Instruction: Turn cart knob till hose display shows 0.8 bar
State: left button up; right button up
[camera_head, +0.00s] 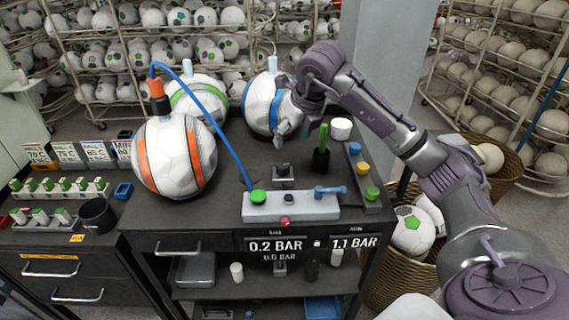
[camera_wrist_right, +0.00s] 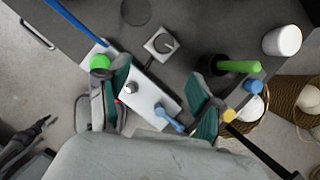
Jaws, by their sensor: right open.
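The cart (camera_head: 215,230) has a light grey valve block (camera_head: 305,208) on top. A small round knob (camera_head: 290,196) sits between a green fitting (camera_head: 258,197) and a blue lever (camera_head: 330,190); it also shows in the right wrist view (camera_wrist_right: 131,87). A red knob (camera_head: 285,222) is on the block's front. The blue hose (camera_head: 214,123) runs from the green fitting to an orange-striped ball (camera_head: 175,157). The front displays read 0.2 BAR (camera_head: 275,246) and 1.1 BAR (camera_head: 354,242), with 0.0 BAR below the left one. My right gripper (camera_wrist_right: 160,105) is open, its fingers apart above the block.
A green-handled tool in a black cup (camera_head: 321,158), a white cup (camera_head: 341,129) and a row of coloured buttons (camera_head: 363,170) stand right of the block. Two more balls sit at the back. A basket (camera_head: 402,268) of balls stands beside the cart.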

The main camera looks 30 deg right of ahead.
aim_at(283, 166)
jog(key=p+x, duration=0.1)
jog(key=x, duration=0.3)
jog(key=p+x, duration=0.2)
jog(key=x, duration=0.2)
jog(key=p+x, duration=0.1)
jog(key=x, duration=0.3)
jog(key=shift+d+f, duration=0.35)
jog(key=shift+f, duration=0.05)
jog(key=shift+w+f, duration=0.2)
jog(key=shift+f, duration=0.25)
jog(key=shift+c, duration=0.3)
jog(key=c, duration=1.1)
